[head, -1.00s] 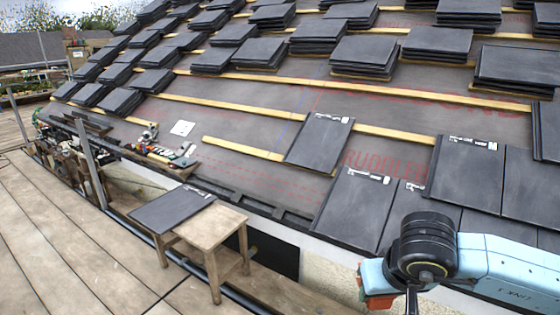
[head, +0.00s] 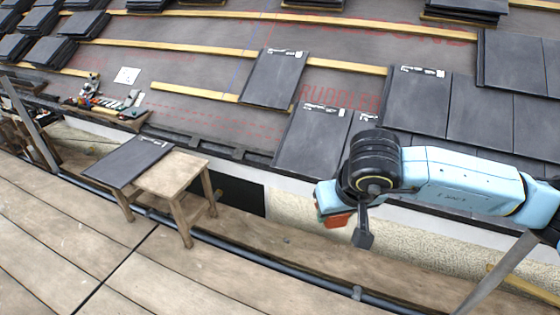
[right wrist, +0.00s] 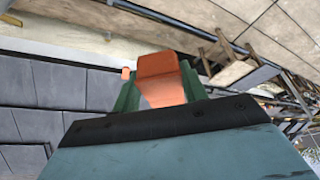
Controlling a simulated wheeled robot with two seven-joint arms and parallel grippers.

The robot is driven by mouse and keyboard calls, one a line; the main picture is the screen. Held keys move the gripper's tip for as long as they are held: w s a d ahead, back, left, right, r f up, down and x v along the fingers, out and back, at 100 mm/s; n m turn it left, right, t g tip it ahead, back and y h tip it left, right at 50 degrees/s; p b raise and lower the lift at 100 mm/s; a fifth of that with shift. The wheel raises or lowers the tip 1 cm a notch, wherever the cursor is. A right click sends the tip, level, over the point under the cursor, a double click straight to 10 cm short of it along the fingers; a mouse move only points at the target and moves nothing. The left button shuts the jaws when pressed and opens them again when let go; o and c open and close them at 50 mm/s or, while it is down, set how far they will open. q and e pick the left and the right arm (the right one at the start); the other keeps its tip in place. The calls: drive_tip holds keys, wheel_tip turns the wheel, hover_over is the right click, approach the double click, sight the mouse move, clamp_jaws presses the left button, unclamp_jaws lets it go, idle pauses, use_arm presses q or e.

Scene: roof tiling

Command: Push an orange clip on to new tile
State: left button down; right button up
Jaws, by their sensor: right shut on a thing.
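My right gripper (head: 328,206) hangs in front of the roof's lower edge, over the gap beside the wall. It is shut on an orange clip (head: 336,220). In the right wrist view the orange clip (right wrist: 160,78) sits between the green fingers of the gripper (right wrist: 158,90). In the head view a dark tile (head: 312,142) lies on the lowest row just above and left of the gripper, apart from the clip. Another single tile (head: 273,80) lies higher up across the battens. Which one is the new tile I cannot tell. My left gripper is not in view.
A wooden stool (head: 172,174) stands on the plank deck (head: 90,235), with a loose tile (head: 130,160) resting on it. Tools (head: 105,105) lie near the eaves at left. Laid tiles (head: 480,110) cover the roof at right. A pale diagonal pole (head: 500,270) stands at lower right.

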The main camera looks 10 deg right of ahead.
idle(0.8)
drive_tip(key=o, duration=0.7)
drive_tip(key=c, duration=0.7)
